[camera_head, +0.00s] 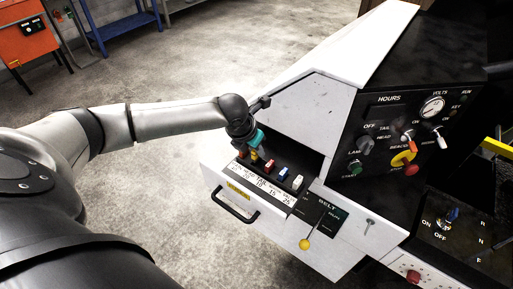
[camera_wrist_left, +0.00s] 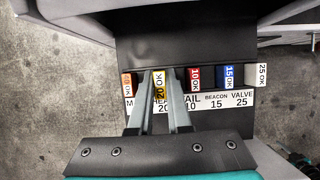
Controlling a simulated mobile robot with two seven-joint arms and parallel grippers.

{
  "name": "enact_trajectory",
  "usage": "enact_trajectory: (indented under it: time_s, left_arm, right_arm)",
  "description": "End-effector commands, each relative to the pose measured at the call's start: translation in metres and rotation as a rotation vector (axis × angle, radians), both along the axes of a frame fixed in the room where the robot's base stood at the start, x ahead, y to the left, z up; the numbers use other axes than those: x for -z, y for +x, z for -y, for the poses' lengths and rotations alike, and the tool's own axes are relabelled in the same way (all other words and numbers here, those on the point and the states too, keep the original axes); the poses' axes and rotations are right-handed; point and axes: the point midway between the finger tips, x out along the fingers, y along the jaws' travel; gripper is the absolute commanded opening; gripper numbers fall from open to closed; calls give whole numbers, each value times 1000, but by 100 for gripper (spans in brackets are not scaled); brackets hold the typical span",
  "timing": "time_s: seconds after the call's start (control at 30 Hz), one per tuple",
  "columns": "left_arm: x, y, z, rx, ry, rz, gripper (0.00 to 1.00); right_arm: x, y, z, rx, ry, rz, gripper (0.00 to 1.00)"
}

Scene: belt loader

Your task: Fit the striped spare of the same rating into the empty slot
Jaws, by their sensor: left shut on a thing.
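My left gripper (camera_head: 256,152) reaches down over the fuse row on the white loader cabinet. In the left wrist view its two fingers (camera_wrist_left: 160,92) are shut on a yellow fuse (camera_wrist_left: 159,84) marked "20 OK". The yellow fuse is above the label reading HEAD 20, in line with the row; I cannot tell if it is fully seated. The fingers hide its sides, and no stripe can be made out. My right gripper is not in view.
An orange fuse (camera_wrist_left: 127,85) stands left of the fingers. Red (camera_wrist_left: 194,78), blue (camera_wrist_left: 229,77) and white (camera_wrist_left: 262,76) fuses stand to the right. A drawer handle (camera_head: 236,207) and a yellow-knobbed belt lever (camera_head: 305,243) are near. The dark control panel (camera_head: 420,90) rises at right.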

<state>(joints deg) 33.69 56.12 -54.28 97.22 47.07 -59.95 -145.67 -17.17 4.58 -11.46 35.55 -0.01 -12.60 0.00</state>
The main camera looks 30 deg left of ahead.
Motion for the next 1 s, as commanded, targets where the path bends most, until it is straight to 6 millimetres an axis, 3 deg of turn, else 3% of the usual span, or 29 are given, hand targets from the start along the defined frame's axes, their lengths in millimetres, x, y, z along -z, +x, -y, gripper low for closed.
enact_trajectory:
  time_s: [1.0]
  left_arm:
    - [0, 0, 0, 0, -1, 0, 0]
  right_arm:
    - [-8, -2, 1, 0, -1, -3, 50]
